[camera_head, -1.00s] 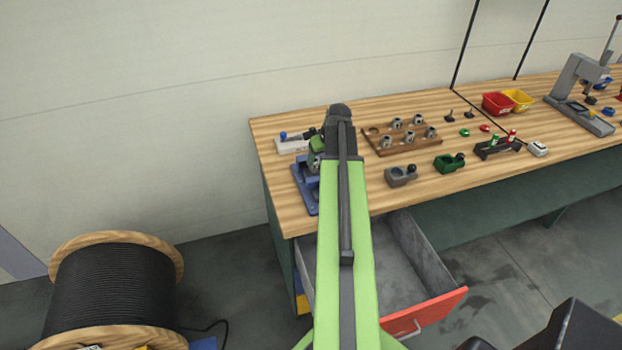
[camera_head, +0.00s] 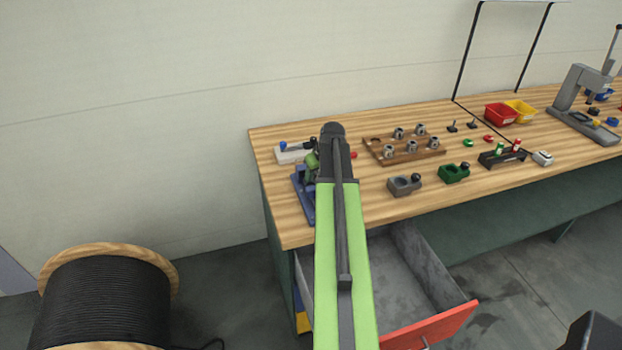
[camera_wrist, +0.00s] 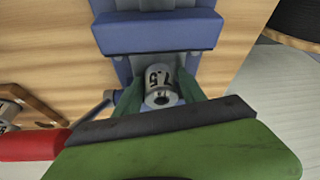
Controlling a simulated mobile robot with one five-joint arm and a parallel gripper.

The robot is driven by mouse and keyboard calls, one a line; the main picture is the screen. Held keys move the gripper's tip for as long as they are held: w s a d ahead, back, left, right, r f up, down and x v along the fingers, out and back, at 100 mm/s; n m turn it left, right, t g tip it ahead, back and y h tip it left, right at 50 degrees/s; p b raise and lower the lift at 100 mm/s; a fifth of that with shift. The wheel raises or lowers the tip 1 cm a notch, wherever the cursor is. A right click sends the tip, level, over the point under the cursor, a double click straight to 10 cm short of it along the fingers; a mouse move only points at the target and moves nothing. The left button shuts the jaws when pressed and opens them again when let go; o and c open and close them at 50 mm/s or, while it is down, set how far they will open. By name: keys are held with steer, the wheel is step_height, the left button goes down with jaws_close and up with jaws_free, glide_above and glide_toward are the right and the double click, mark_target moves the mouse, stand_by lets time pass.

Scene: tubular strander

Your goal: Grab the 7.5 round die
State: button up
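The 7.5 round die (camera_wrist: 158,83) is a small silvery cylinder marked "7.5", with a dark hole in the end facing the camera. In the wrist view it sits at the blue fixture (camera_wrist: 160,33). My gripper (camera_wrist: 161,76) has one green finger on each side of the die, their tips close to its sides. I cannot tell whether they press on it.
A wooden rack (camera_head: 419,155) with several similar dies stands right of my arm. Grey (camera_head: 402,187) and green (camera_head: 453,174) blocks stand in front of it. A red-fronted drawer (camera_head: 432,327) is pulled out below the bench (camera_head: 520,165). A cable spool (camera_head: 108,300) is at left.

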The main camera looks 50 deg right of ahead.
jaws_close()
stand_by(0.4)
